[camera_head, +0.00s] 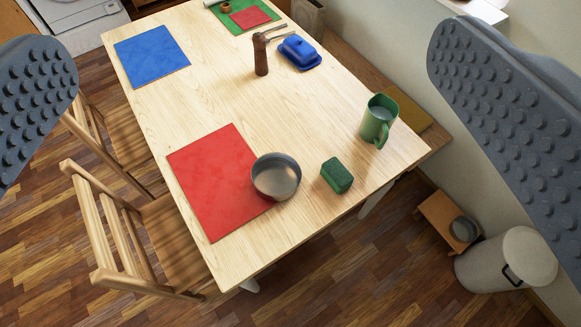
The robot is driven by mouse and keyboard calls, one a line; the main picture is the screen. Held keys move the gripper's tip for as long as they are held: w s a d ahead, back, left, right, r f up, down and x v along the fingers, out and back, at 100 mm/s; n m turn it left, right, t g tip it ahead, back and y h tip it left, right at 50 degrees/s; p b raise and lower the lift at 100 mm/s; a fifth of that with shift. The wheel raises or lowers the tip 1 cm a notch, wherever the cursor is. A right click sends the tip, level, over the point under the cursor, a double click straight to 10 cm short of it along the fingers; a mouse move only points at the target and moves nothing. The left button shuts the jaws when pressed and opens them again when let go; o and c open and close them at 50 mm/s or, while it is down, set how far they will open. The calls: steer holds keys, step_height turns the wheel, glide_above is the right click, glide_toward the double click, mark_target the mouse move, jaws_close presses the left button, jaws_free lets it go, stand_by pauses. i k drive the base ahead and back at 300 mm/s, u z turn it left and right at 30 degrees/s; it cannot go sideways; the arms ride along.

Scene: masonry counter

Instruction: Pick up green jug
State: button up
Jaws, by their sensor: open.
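The green jug (377,121) stands upright near the right edge of the wooden table (232,95). Its handle points toward the lower right, and its open top faces up. My gripper (255,105) is open, with its two grey studded fingers at the far left and far right of the view. The fingers are well apart and nothing is between them up close. The jug shows in the gap between them, farther away and nearer the right finger.
A green sponge-like block (337,175) and a metal bowl (276,177) are left of the jug. The bowl overlaps a red mat (213,180). A brown mill (260,55) and blue butter dish (299,52) stand farther back. Wooden chairs (160,240) line the left side.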

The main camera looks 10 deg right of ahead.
mark_target(381, 111)
steer(key=z, duration=0.65)
steer(key=k, duration=0.6)
steer(key=z, duration=0.6)
steer(key=i, duration=1.9)
steer(key=u, duration=0.55)
